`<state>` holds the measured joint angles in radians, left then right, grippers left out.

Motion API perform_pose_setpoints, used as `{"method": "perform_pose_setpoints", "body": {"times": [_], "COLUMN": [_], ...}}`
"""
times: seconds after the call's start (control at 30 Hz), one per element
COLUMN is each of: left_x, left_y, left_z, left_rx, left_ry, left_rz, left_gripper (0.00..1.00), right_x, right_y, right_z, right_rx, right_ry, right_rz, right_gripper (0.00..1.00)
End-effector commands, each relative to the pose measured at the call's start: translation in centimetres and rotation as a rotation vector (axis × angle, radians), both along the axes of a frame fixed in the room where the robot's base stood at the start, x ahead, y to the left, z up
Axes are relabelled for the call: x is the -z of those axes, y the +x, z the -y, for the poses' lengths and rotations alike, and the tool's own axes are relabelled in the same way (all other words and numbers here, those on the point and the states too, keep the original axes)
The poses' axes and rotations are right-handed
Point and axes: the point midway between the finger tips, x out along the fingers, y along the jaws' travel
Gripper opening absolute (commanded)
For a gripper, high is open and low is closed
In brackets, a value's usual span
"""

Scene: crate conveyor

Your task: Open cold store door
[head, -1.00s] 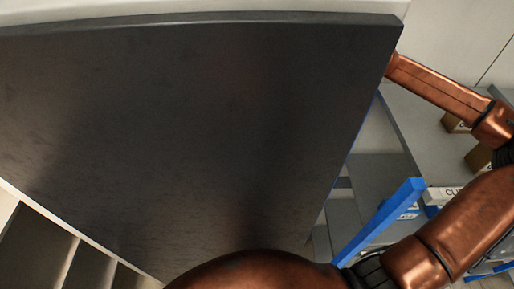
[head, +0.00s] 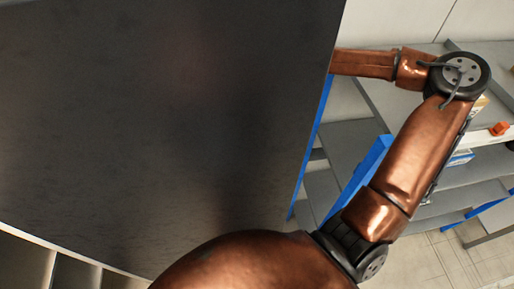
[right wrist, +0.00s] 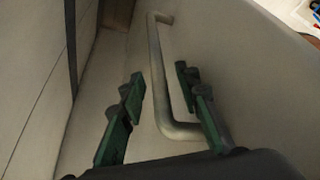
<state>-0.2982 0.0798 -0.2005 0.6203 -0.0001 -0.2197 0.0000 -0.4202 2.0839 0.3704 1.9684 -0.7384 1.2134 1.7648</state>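A large dark panel, which looks like the cold store door (head: 170,120), fills the left and middle of the head view. My right arm reaches around its right edge, and that hand is hidden behind it. In the right wrist view, a pale door face (right wrist: 235,75) carries a long grey bar handle (right wrist: 157,60) with bent ends. My right gripper (right wrist: 160,82) is open, its green fingers apart on either side of the bar. I cannot tell if they touch it. My left gripper is not in view.
Grey shelving with blue posts (head: 365,170) stands right of the panel, close to my right arm. A small orange item (head: 500,128) is on it. Pale compartments (head: 75,270) show at the lower left. Some tiled floor (head: 425,262) is clear at the lower right.

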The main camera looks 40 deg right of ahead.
Motion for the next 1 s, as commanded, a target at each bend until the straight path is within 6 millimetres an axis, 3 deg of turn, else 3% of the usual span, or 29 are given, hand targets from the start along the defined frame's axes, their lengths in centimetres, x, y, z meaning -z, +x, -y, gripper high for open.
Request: {"method": "perform_pose_setpoints", "body": {"times": [0.33,0.77,1.0], "left_x": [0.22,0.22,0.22], "left_y": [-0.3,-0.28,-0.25], "left_z": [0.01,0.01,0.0], "left_rx": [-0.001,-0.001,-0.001], "left_ry": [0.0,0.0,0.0], "left_rz": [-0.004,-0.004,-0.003], "left_gripper": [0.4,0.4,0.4], "right_x": [0.21,0.22,0.22], "right_y": [0.0,0.01,0.01], "right_z": [-0.15,-0.13,-0.13], "right_rx": [-0.001,-0.001,-0.001], "right_ry": [0.0,0.0,0.0], "right_rz": [0.001,0.001,0.001], "right_gripper": [0.3,0.01,0.0]}}
